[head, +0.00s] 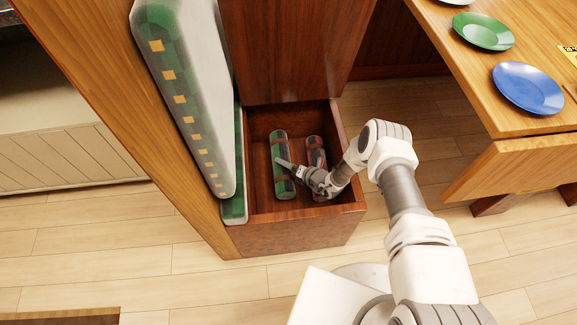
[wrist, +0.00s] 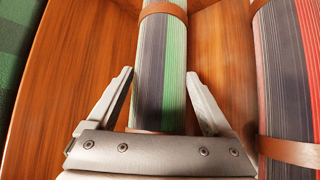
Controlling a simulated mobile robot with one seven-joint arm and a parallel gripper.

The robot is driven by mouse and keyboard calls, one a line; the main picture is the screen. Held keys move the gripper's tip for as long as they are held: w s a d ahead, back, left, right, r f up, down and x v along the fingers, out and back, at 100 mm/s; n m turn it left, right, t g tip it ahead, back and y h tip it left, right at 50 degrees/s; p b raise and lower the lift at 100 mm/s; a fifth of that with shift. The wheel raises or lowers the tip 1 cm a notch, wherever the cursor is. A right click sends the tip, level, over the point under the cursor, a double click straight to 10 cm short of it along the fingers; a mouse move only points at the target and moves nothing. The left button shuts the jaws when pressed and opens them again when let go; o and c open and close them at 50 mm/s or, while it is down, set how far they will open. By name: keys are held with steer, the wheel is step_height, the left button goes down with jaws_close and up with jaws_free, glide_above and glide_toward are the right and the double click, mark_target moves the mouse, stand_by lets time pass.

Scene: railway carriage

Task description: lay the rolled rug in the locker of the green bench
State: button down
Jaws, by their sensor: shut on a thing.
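A green and grey rolled rug (head: 281,182) with brown straps lies lengthwise in the open wooden locker (head: 263,218) of the green bench (head: 234,205). My gripper (head: 288,168) is down inside the locker, shut on this roll. In the wrist view, the fingers of my gripper (wrist: 159,78) stand one on each side of the green and grey roll (wrist: 162,55). A second roll, red and grey (head: 315,148), lies to its right in the locker, apart from it, and also shows in the wrist view (wrist: 288,75). My wrist hides part of the second roll.
The locker's raised wooden lid (head: 290,50) stands behind the opening. A tall green-checked cushion (head: 185,90) with yellow squares stands at the left. A wooden table (head: 470,90) at the right holds a green plate (head: 484,31) and a blue plate (head: 528,88).

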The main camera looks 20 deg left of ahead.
steer(key=shift+f+b, duration=0.3)
steer(key=shift+b, duration=0.15)
steer(key=shift+f, duration=0.2)
jaws_free()
steer(key=shift+r, duration=0.15)
